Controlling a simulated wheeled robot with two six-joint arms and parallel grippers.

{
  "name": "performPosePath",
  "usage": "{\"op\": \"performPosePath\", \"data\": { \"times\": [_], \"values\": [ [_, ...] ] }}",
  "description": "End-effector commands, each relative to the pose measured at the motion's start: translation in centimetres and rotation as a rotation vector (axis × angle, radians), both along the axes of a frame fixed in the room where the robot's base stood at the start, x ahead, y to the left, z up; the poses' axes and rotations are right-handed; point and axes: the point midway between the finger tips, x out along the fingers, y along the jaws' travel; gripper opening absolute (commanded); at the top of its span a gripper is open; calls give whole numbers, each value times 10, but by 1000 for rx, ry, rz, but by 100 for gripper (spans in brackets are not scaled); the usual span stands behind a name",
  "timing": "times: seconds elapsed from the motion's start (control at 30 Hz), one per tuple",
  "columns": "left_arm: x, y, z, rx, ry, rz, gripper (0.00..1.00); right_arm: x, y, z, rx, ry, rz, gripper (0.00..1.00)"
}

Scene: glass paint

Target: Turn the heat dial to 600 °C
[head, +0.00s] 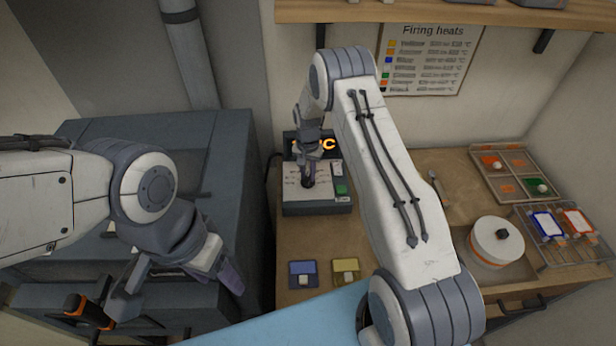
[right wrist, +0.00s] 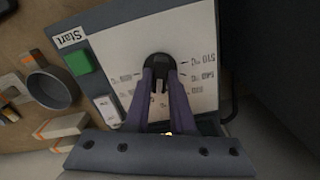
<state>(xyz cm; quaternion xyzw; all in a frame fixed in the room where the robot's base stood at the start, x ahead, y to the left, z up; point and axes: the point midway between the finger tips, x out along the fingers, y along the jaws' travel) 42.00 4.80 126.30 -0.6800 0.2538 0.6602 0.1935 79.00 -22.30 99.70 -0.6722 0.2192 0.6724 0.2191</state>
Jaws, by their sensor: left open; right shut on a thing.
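The heat dial (right wrist: 158,66) is a black knob on the white face of the control box (head: 318,207). My right gripper (right wrist: 160,82) is shut on the dial, one finger on each side; in the head view it reaches down onto the box. Temperature marks ring the dial, upside down in the right wrist view; 510 and 540 are at the right, others too small to read surely. The box's display (head: 325,145) shows an orange °C, its digits hidden by my right arm. My left gripper (head: 180,290) is open and empty at the left, before the dark grey furnace.
A green start button (right wrist: 78,63) and a white switch (right wrist: 108,110) sit beside the dial. A firing heats chart (head: 425,60) hangs on the wall. Blue and yellow pieces (head: 345,270) lie in front. A round white pot (head: 497,242) and trays (head: 515,170) stand right.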

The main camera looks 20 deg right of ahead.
Motion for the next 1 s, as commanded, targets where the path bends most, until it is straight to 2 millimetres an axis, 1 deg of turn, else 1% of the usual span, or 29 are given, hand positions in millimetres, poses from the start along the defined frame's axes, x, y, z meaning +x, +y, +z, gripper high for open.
{"op": "performPosePath", "data": {
  "times": [0.03, 0.1, 0.4, 0.7, 1.0],
  "values": [
    [0, 0, -9, 0, 0, -1, 60, 0, 0, -3, 0, -1, 33, 0],
    [0, 0, -14, 0, 0, -1, 60, 1, 0, -3, 0, -2, 83, 0],
    [0, 0, -30, 0, 0, 2, 60, 1, 0, -1, 0, -1, 263, 0],
    [0, 0, -35, 0, 0, 3, 60, 1, 0, 1, 0, -1, 345, 0],
    [0, 0, -35, 0, 0, 3, 60, 1, 0, 1, 0, -1, 351, 0]
  ]
}}
